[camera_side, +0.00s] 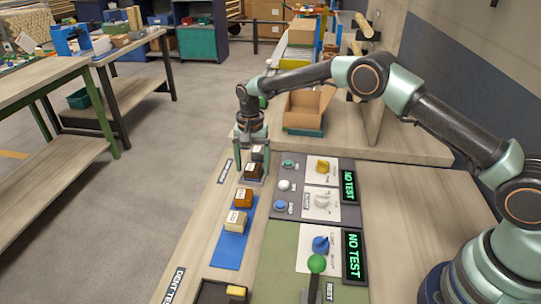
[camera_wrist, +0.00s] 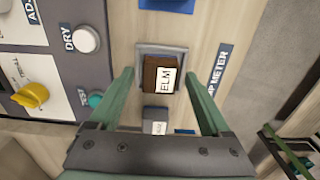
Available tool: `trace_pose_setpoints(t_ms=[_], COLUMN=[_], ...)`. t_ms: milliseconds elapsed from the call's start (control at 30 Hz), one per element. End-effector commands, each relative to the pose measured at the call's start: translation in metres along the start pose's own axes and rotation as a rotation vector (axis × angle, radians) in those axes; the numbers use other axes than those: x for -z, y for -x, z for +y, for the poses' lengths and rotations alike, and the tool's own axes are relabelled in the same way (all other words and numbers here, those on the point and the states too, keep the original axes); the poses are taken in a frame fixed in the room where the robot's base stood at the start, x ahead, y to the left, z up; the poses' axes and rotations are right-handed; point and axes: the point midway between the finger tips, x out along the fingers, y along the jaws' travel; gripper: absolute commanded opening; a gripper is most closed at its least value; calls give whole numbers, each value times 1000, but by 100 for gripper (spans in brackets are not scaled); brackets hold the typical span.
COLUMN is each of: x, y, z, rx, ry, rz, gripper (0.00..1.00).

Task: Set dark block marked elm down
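The dark brown block marked ELM (camera_wrist: 160,75) sits in a square grey frame (camera_wrist: 183,52) in the wrist view, its white label facing the camera. My gripper (camera_wrist: 158,72) has its two green fingers on either side of the block, with a visible gap at each side. In the side view my gripper (camera_side: 251,167) points down, with the dark block (camera_side: 253,172) low between its fingers. The block's underside is hidden.
Another labelled block (camera_side: 258,152) stands just behind. An orange-brown block (camera_side: 242,197) and a pale block (camera_side: 236,219) stand on the blue mat (camera_side: 229,250) in front. Panels with knobs and two NO TEST displays (camera_side: 354,256) lie to the right.

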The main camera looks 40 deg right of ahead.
Motion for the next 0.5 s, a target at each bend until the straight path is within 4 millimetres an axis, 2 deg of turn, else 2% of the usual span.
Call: trace_pose_setpoints(t_ms=[333, 500], x=[0, 0], y=[4, 25], z=[0, -1], rx=[1, 3], ry=[0, 0], rz=[1, 2], gripper=[81, 81])
